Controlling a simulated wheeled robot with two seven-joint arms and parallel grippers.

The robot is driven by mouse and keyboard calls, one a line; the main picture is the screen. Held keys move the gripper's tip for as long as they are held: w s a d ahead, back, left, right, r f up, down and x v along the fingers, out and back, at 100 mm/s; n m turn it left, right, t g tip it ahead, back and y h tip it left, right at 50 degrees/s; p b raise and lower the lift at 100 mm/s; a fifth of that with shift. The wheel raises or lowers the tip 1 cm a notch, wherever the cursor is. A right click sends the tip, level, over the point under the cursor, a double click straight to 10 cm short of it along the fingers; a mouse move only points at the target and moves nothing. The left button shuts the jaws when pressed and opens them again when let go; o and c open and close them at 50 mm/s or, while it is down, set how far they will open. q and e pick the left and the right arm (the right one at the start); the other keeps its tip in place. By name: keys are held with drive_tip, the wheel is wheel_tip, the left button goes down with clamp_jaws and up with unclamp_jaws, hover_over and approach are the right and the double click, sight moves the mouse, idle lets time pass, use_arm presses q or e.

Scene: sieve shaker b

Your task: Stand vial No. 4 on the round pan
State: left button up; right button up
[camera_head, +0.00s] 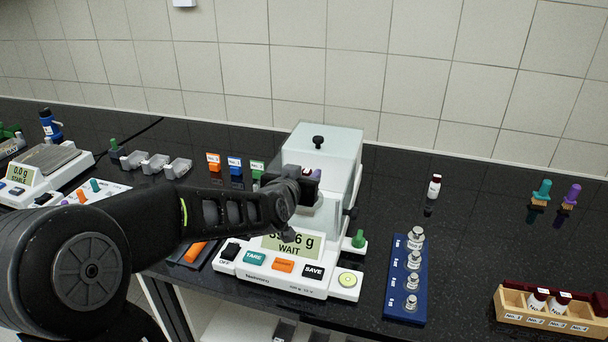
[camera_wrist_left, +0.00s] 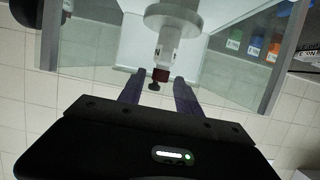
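In the left wrist view, which is upside down, a white vial (camera_wrist_left: 166,50) with a dark red cap stands upright on the round pan (camera_wrist_left: 172,17) of the balance. Its label shows only an "N", so I cannot read its number. My left gripper (camera_wrist_left: 158,84) is open, its two fingers apart on either side of the cap, with gaps showing. In the head view my left gripper (camera_head: 308,186) reaches into the glass draft shield (camera_head: 330,145) and hides the pan. The balance display (camera_head: 290,242) is partly covered and shows "WAIT". My right gripper is not in view.
Another red-capped vial (camera_head: 434,187) stands alone on the counter. A wooden rack (camera_head: 544,322) with vials is at the front right. A blue block (camera_head: 404,290) holds several metal weights. A second balance (camera_head: 42,168) is at the left.

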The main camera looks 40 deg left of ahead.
use_arm(q)
drive_tip(key=shift+r, duration=0.15)
drive_tip(key=shift+s, duration=0.1)
drive_tip(key=b+v, duration=0.1)
drive_tip(key=v, duration=1)
drive_tip(key=shift+s+d, duration=0.15)
drive_tip(key=shift+s, duration=0.2)
drive_tip(key=shift+r, duration=0.15)
drive_tip(key=shift+c, duration=0.4)
idle(0.7)
